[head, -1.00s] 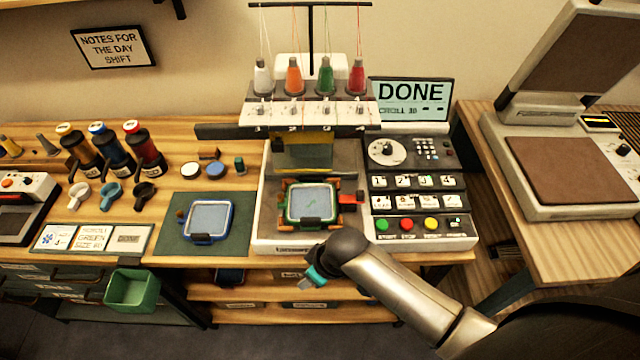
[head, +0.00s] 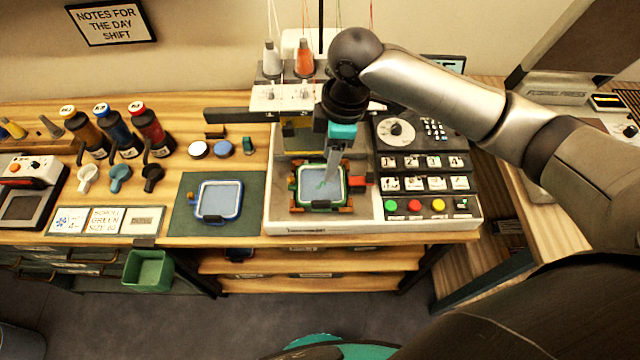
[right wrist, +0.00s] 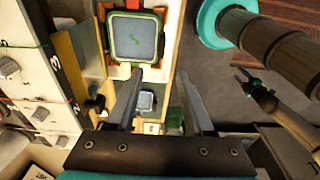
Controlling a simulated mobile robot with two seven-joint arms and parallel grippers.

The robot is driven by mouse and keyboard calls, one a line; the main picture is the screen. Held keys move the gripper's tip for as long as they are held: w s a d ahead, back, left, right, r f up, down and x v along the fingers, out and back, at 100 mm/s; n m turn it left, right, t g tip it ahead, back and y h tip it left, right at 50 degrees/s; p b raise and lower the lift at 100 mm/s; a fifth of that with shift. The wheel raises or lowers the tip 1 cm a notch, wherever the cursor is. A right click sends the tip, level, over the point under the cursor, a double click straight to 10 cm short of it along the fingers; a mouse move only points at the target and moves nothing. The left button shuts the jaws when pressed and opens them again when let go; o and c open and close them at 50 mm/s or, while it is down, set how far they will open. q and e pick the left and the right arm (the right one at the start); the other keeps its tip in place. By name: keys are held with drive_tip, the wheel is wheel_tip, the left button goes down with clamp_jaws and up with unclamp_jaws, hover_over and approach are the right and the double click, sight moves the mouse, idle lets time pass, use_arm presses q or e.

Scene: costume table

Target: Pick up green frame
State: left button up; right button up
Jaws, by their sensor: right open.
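The green frame (head: 296,185) is a square hoop with pale cloth and a small green stitched mark. It sits in the orange-cornered holder on the embroidery machine's bed, and it shows at the top of the right wrist view (right wrist: 160,39). My right gripper (head: 332,178) points down over the frame's right part. In the right wrist view its two fingers (right wrist: 160,74) are spread with nothing between them; contact with the frame cannot be told. My left gripper (right wrist: 243,82) seems to show small at the right of that view, its jaws unclear.
A blue frame (head: 240,200) lies on a green mat (head: 185,222) to the left. The machine's thread head (head: 285,98) stands behind the green frame. A button panel (head: 422,206) is close on the right. A green bin (head: 148,272) hangs at the table's front.

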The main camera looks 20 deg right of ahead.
drive_tip(key=b, duration=0.1)
hover_over(317, 202)
drive_tip(key=d, duration=0.1)
drive_tip(key=f, duration=0.9)
drive_tip(key=shift+d, duration=0.2)
drive_tip(key=shift+a+f+b, duration=0.1)
drive_tip(key=shift+a+f, duration=0.1)
drive_tip(key=shift+f, duration=0.75)
drive_tip(key=shift+a+f+b, duration=0.15)
drive_tip(key=shift+a+f, duration=0.1)
drive_tip(key=shift+f, duration=0.7)
drive_tip(key=shift+a+f+b, duration=0.1)
drive_tip(key=shift+a+f, duration=0.1)
drive_tip(key=shift+f, duration=0.75)
drive_tip(key=shift+c, duration=0.3)
clamp_jaws()
